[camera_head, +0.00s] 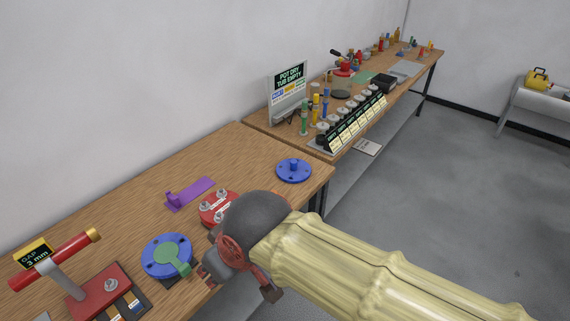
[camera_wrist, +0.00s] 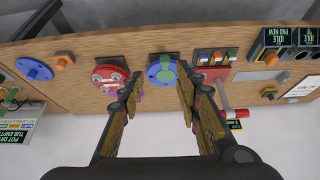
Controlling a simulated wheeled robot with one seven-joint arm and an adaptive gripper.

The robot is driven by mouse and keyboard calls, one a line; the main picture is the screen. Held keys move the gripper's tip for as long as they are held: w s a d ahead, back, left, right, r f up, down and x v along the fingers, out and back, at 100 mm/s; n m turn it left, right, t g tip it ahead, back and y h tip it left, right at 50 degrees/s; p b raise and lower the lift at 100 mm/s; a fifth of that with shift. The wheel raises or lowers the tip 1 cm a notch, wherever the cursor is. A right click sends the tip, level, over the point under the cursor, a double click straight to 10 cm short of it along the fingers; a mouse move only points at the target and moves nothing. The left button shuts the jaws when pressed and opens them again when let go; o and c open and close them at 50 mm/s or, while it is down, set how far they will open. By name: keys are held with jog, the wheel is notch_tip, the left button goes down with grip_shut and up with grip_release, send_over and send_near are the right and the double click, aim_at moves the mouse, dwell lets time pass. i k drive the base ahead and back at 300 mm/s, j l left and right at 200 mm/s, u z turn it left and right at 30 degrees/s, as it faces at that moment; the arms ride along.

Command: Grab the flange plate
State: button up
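A blue round plate with a raised central knob (camera_head: 294,170) lies at the far right end of the near bench; it also shows at the left in the wrist view (camera_wrist: 34,69). It looks like the flange plate. A second blue disc with a green piece on it (camera_head: 154,247) sits nearer and shows beyond my fingertips in the wrist view (camera_wrist: 154,77). A red disc with bolts (camera_head: 209,211) is between them, partly hidden by my wrist. My gripper (camera_wrist: 160,88) is open and empty, apart from both blue plates; its fingers show near the bench front (camera_head: 238,280).
A purple bracket (camera_head: 190,193) lies behind the red disc. A red stand with a T-handle (camera_head: 100,290) rises at the left front. An orange knob (camera_wrist: 64,60) is beside the knobbed blue plate. A second bench (camera_head: 350,140) is crowded with bottles and a sign.

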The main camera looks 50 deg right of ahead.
aim_at(293, 170)
jog(key=z, duration=1.5)
jog(key=i+j+z, duration=0.25)
jog(key=i+j, duration=0.25)
